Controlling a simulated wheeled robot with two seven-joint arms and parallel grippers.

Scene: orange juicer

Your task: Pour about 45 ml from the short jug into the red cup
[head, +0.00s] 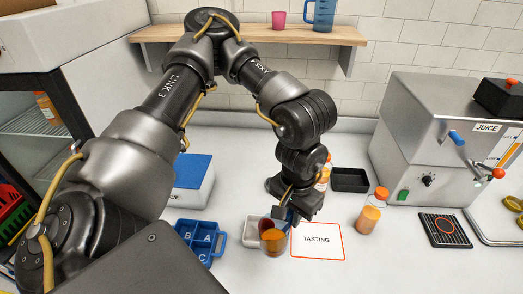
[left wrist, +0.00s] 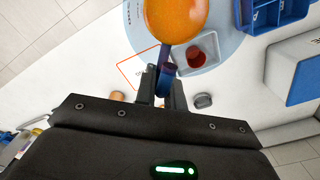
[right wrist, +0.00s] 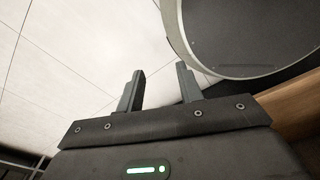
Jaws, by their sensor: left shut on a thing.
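The short jug (head: 273,240) is clear with a blue handle and holds orange juice. My left gripper (head: 290,215) is shut on its handle and holds it by the left edge of the tasting card. In the left wrist view the juice (left wrist: 173,20) shows large and close, and the blue handle (left wrist: 166,75) lies between the fingers (left wrist: 164,88). The red cup (left wrist: 203,56) shows there beside the juice; in the head view it is mostly hidden around the jug. I cannot tell whether juice is flowing. My right gripper (right wrist: 160,82) is open and empty.
A white "TASTING" card (head: 317,241) lies right of the jug. A blue A-B-C tray (head: 195,238) and a blue-topped box (head: 193,172) stand left. A juice bottle (head: 371,214), black tray (head: 350,180) and juicer (head: 420,130) stand right. A pink cup (head: 279,20) and blue jug (head: 320,14) are shelved.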

